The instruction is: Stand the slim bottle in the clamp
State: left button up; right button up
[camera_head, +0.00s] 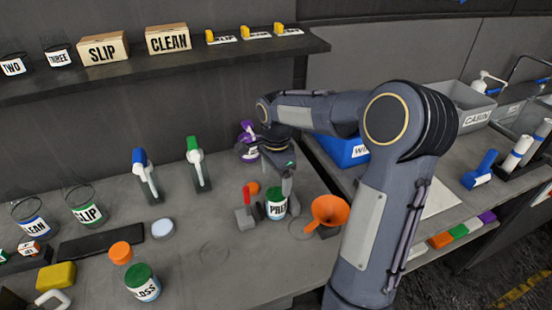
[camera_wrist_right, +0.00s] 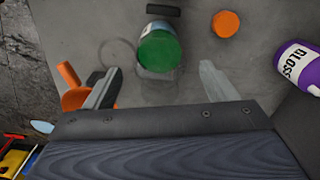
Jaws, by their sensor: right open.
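A bottle with a green cap and a label reading PREP (camera_head: 276,205) stands upright on the grey bench; I cannot tell for certain that it is the slim bottle. Its green cap shows in the right wrist view (camera_wrist_right: 159,50). A small grey block with a red handle (camera_head: 245,213), perhaps the clamp, is just left of it. My right gripper (camera_head: 287,180) is open above the bottle. In the right wrist view its two fingers (camera_wrist_right: 161,72) are spread either side of the bottle, apart from it. My left gripper is out of view.
An orange funnel (camera_head: 328,213) is close right of the bottle. A green-capped GLOSS jar (camera_head: 142,283) is at front left. Bench between jar and funnel is mostly clear.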

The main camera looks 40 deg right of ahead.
notch_tip(320, 180, up, 9)
jog(key=shift+f, duration=0.1)
jog(key=shift+s+a+r, duration=0.1)
jog(key=shift+r, duration=0.15)
jog(key=s+a+f+n+t+y, duration=0.2)
jog(key=s+a+n, duration=0.6)
jog(key=s, duration=0.2)
jog(key=s+a+f+n+t+y, duration=0.1)
jog(key=s+a+f+n+t, duration=0.2)
jog(key=s+a+n, duration=0.5)
jog(key=shift+s+n+t+y, duration=0.3)
jog(key=shift+s+n+y, duration=0.1)
jog(key=shift+s+n, duration=0.5)
jog(key=shift+s+f, duration=0.1)
jog(key=shift+c, duration=0.5)
